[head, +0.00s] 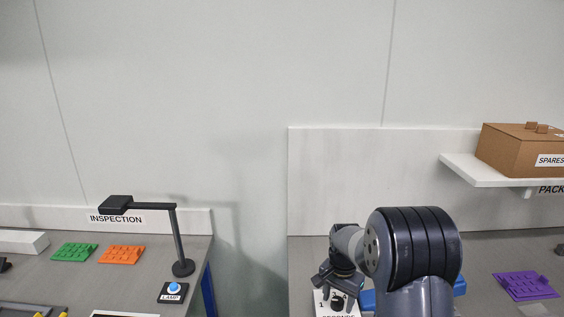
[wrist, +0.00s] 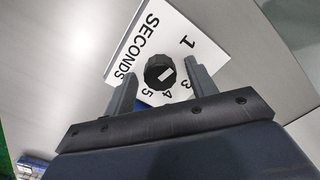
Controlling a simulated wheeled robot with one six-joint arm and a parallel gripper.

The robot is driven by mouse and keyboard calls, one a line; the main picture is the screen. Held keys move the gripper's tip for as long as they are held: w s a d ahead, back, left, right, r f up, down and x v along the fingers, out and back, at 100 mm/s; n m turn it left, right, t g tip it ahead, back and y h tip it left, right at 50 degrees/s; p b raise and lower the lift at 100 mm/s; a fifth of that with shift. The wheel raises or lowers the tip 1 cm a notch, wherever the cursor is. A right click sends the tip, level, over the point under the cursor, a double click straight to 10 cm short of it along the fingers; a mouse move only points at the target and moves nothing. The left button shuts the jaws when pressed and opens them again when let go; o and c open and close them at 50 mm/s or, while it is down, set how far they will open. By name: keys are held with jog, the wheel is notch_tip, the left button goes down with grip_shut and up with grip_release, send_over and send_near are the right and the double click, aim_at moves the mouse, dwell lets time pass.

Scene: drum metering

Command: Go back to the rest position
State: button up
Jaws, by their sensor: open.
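My gripper (wrist: 160,90) is open in the wrist view, with its two fingers apart. Between and beyond the fingers is a black round knob (wrist: 160,71) with a white mark. The knob sits on a white dial plate (wrist: 150,40) lettered SECONDS, with the numbers 1, 3, 4 and 5 showing. I cannot tell whether the fingers touch the knob. In the head view my arm reaches over the right bench, and the knob (head: 337,303) and plate (head: 322,308) show partly below my gripper.
A lamp (head: 178,240) stands on the left INSPECTION bench beside a blue LAMP button (head: 174,288). Green (head: 75,252) and orange (head: 121,255) plates lie there. A purple plate (head: 525,285) lies on the right bench, below a shelf (head: 480,172) with a cardboard box (head: 515,150). A gap separates the benches.

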jog(key=m+p, duration=0.1)
jog(key=m, duration=0.2)
jog(key=shift+r+m, duration=0.1)
jog(key=shift+m, duration=0.3)
jog(key=shift+r+b, duration=0.35)
jog(key=shift+r, duration=2.25)
jog(key=shift+d+r, duration=0.1)
